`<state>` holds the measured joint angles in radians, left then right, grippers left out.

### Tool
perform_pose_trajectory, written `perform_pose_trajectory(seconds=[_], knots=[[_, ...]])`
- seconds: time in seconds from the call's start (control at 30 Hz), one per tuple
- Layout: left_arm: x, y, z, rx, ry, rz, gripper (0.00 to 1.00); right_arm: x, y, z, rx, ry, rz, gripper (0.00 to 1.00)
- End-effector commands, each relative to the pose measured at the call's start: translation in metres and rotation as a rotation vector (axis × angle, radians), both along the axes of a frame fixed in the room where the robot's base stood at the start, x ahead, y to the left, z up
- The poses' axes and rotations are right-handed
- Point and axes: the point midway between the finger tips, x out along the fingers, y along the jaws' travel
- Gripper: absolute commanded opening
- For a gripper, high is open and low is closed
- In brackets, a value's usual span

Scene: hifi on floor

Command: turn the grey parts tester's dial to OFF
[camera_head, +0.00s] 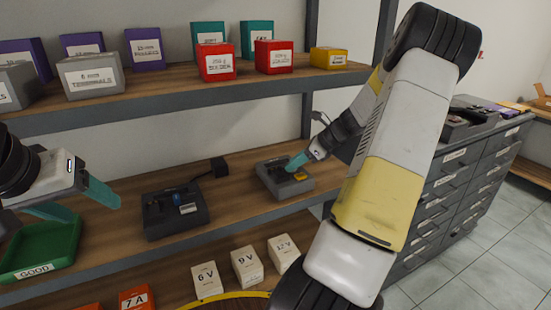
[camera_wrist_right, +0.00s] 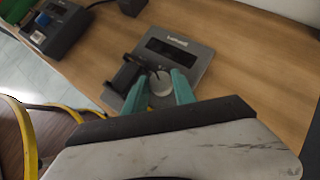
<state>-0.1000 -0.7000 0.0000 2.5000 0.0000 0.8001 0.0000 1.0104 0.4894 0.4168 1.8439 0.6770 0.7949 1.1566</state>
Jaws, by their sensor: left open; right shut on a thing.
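The grey parts tester (camera_head: 272,184) sits on the middle shelf, with a dark display and a yellow patch on its top. It also shows in the right wrist view (camera_wrist_right: 196,62). Its round light-grey dial (camera_wrist_right: 161,86) is between the teal fingers of my right gripper (camera_wrist_right: 160,88), which is shut on it. In the head view my right gripper (camera_head: 297,162) reaches down onto the tester and hides the dial. The dial's markings are too small to read. My left gripper (camera_head: 95,211) is open and empty at the left, above and beside the green tray.
A darker device (camera_head: 176,224) with a blue knob stands left of the tester, a black adapter (camera_head: 219,167) behind it. A green GOOD tray (camera_head: 42,259) is at far left. White voltage boxes (camera_head: 246,266) sit below; labelled bins (camera_head: 214,62) stand above. A drawer cabinet (camera_head: 440,208) is at right.

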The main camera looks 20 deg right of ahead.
Motion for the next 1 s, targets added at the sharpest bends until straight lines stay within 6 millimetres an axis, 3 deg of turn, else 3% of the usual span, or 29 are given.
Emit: perform_pose_trajectory(seconds=[0.33, 0.67, 0.7, 0.8, 1.0], knots=[[0.0, 0.0, 0.0, 0.0, 0.0, 0.0, 0.66, 0.0038, -0.0012, 0.0001, 0.0, -0.002, 0.238, 0.0], [0.0, 0.0, 0.0, 0.0, 0.0, 0.0, 0.66, 0.0026, -0.0016, 0.0004, -0.001, -0.001, 0.263, 0.0], [0.0, 0.0, 0.0, 0.0, 0.0, 0.0, 0.66, 0.0026, -0.0016, 0.0004, -0.001, -0.001, 0.263, 0.36], [0.0, 0.0, 0.0, 0.0, 0.0, 0.0, 0.66, 0.0026, -0.0016, 0.0003, 0.0, -0.001, 0.262, 0.54], [0.0, 0.0, 0.0, 0.0, 0.0, 0.0, 0.66, 0.0024, -0.0018, 0.0002, 0.0, -0.001, 0.261, 0.54]])
